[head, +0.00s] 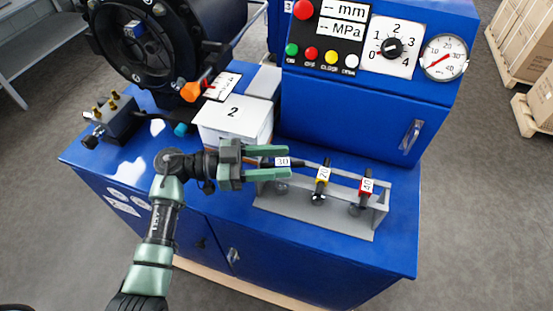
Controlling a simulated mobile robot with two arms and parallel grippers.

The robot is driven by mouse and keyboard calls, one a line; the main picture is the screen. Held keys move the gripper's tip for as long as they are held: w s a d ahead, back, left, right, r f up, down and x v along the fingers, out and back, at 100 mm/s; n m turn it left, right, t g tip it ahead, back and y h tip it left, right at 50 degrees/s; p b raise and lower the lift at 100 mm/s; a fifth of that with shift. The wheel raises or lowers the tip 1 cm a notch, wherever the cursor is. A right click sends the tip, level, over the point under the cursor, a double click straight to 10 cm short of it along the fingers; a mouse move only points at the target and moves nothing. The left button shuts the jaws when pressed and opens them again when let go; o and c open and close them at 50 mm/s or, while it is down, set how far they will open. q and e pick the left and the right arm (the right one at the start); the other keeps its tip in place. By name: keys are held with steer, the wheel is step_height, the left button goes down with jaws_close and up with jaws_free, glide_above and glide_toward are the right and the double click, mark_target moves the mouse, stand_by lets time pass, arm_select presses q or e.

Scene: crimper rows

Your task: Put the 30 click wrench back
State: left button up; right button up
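My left gripper (286,161) reaches in from the left above the left end of the grey wrench rack (318,222). The 30 click wrench (282,162), with a blue-edged "30" label, lies between its two green fingers, roughly in line with them and pointing right. The fingers appear shut on its dark handle; the exact contact is hard to see. The yellow-labelled 20 wrench (323,173) and red-labelled 40 wrench (366,187) stand in the rack's middle and right places. The left place, below the gripper, is partly hidden. My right gripper is out of view.
A small block with brass fittings (118,117) sits at the left of the blue bench (320,262). Its front right surface is clear.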

arm_select(q)
steer(key=a+b, duration=0.2)
steer(key=a, duration=1)
steer(key=shift+s+b, duration=0.35)
steer(key=shift+s, duration=0.1)
